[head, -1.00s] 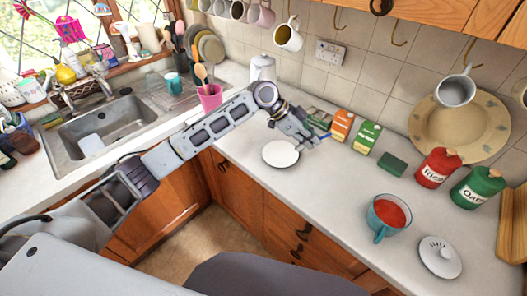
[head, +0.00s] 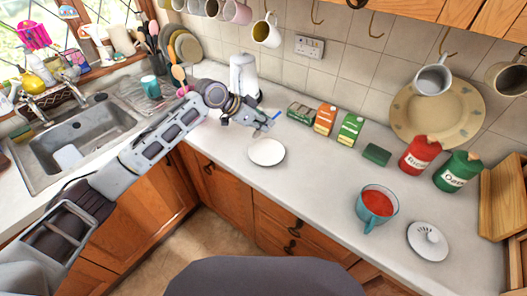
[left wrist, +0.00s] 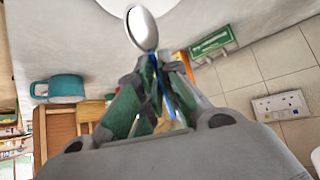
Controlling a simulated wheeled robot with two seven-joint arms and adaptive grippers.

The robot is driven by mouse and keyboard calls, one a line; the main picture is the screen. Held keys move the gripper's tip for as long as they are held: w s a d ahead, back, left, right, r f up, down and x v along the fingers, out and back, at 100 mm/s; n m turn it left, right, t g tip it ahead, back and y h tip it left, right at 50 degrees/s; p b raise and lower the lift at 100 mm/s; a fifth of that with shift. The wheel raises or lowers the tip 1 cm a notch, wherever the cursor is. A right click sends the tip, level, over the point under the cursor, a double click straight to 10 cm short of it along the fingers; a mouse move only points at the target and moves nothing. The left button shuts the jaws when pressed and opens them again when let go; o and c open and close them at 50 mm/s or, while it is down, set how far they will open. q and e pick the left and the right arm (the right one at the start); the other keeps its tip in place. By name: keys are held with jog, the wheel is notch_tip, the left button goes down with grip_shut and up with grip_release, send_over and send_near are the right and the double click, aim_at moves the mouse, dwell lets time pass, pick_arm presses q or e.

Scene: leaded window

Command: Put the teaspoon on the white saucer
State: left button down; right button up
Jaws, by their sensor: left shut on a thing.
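My left gripper (head: 265,122) is shut on the teaspoon, which has a blue handle (head: 275,115). In the left wrist view the teaspoon's silver bowl (left wrist: 142,28) sticks out beyond the fingertips (left wrist: 155,75), with the blue handle between the fingers. The white saucer (head: 266,152) lies empty on the counter, just in front of the gripper in the head view. Its edge (left wrist: 115,6) shows at the top of the left wrist view, near the bowl. The gripper is above the counter, behind the saucer. My right gripper is not in view.
Green and orange boxes (head: 325,118) stand behind to the right, near a green block (head: 376,155). Counter around the saucer is clear.

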pick_arm(q)
jog(key=shift+w+d+r+n+t+y, duration=0.1)
jog(key=shift+w+r+n+t+y, duration=0.15)
jog(key=shift+n+t, duration=0.4)
jog(key=shift+f, duration=0.1)
jog(key=shift+f+p, duration=0.35)
jog(key=shift+f, duration=2.15)
send_over(265, 154)
jog(key=shift+f+p, duration=0.3)
jog(key=shift+f, duration=2.2)
jog(key=shift+f, duration=0.4)
jog(key=c, duration=1.6)
grip_release()
jog(key=shift+w, duration=0.1)
